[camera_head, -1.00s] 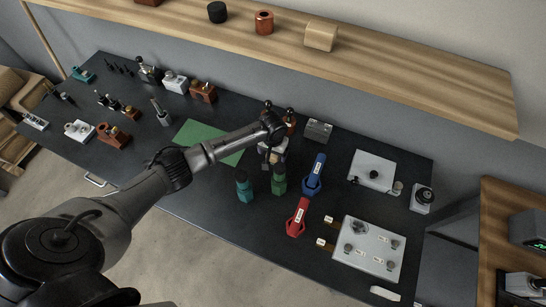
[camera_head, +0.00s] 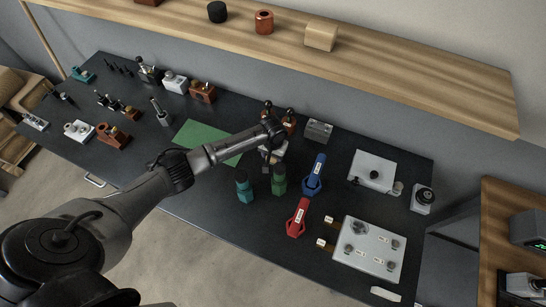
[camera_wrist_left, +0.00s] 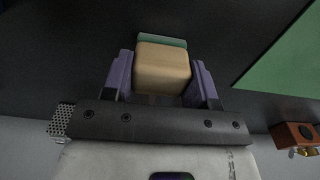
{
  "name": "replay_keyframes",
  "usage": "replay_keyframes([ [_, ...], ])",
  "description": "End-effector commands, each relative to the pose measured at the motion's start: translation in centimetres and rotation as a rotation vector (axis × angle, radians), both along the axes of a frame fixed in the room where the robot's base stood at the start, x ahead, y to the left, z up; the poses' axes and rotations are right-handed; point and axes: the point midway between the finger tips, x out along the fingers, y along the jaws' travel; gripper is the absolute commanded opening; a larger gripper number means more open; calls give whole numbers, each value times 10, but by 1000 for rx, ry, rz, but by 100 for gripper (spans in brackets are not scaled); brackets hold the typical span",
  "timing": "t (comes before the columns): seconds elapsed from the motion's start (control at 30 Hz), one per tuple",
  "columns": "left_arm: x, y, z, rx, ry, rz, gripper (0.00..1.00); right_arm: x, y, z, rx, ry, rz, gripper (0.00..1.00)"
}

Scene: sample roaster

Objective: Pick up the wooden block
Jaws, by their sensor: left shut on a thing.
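The wooden block (camera_wrist_left: 162,68) is pale tan with rounded edges. In the left wrist view it sits between the two purple finger pads of my left gripper (camera_wrist_left: 162,85), which is shut on it. A teal-green edge (camera_wrist_left: 162,40) shows just beyond the block; I cannot tell what it belongs to. In the head view my left gripper (camera_head: 268,160) points down over the dark bench, behind the teal and green bottles. The block is mostly hidden there by the gripper. My right gripper is not in view.
Close by on the bench stand a teal bottle (camera_head: 244,187), a green bottle (camera_head: 279,181), a blue tool (camera_head: 314,177) and a red tool (camera_head: 298,218). A green mat (camera_head: 200,135) lies to the left. A wooden shelf (camera_head: 420,85) overhangs the back.

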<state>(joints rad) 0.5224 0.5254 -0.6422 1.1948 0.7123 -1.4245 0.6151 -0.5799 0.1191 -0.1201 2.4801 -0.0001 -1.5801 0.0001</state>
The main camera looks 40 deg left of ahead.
Motion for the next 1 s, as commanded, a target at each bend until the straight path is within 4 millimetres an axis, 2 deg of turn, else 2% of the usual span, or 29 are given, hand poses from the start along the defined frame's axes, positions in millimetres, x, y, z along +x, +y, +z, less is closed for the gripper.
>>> replay_keyframes([
  [0.27, 0, 0, 1, 0, -1, 0, 29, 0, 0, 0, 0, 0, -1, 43],
  [0.37, 1, 0, 7, 0, -2, 0, 29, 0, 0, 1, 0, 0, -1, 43],
  [0.8, 1, 0, 78, 0, -2, 0, 29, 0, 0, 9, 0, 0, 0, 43],
  [1.0, 1, 0, 96, -1, -1, 0, 29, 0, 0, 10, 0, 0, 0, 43],
])
